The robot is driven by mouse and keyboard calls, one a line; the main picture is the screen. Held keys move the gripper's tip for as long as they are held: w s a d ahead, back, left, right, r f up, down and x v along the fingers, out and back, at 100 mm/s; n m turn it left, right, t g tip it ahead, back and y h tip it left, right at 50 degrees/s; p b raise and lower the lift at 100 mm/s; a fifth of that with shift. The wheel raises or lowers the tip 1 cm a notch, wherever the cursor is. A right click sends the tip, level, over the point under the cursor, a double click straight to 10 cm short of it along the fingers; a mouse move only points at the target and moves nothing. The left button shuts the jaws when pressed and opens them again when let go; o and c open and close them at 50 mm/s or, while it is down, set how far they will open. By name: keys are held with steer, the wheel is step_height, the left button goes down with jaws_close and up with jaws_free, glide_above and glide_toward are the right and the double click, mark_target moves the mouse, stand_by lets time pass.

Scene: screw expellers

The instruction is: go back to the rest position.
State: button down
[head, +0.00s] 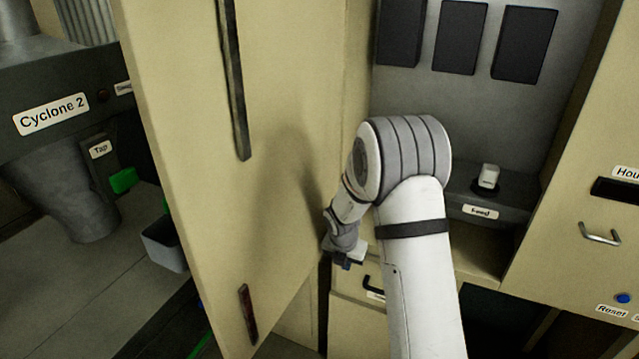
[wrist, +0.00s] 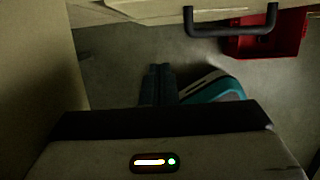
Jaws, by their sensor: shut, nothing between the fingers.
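My white and grey arm reaches up from the bottom of the head view and bends down at its elbow. My gripper (head: 347,264) hangs low, left of the forearm, in front of the cabinet and close to the open door's inner face. In the wrist view the two dark fingertips (wrist: 158,72) are together with nothing between them, above a grey floor. The gripper looks clear of the dark bar handle (wrist: 230,28) at the top of the wrist view. My arm hides part of the cabinet behind it.
A tall beige door (head: 200,130) stands open on the left, beside my arm. Right of the arm are a shelf with a white-topped knob above the "Feed" label (head: 480,212) and a drawer handle (head: 600,235). A red container (wrist: 285,38) shows in the wrist view.

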steer(key=s+d+r+m, duration=0.2)
steer(key=s+r+m, duration=1)
steer(key=r+m, duration=0.3)
steer(key=s+r+m, duration=0.4)
steer(key=s+m, duration=0.3)
steer(key=s, duration=0.2)
steer(key=s+r+m+y, duration=0.1)
steer(key=s+r+m, duration=0.2)
steer(key=s+m, duration=0.5)
steer(key=shift+s+r, duration=0.4)
steer(key=shift+s, duration=0.1)
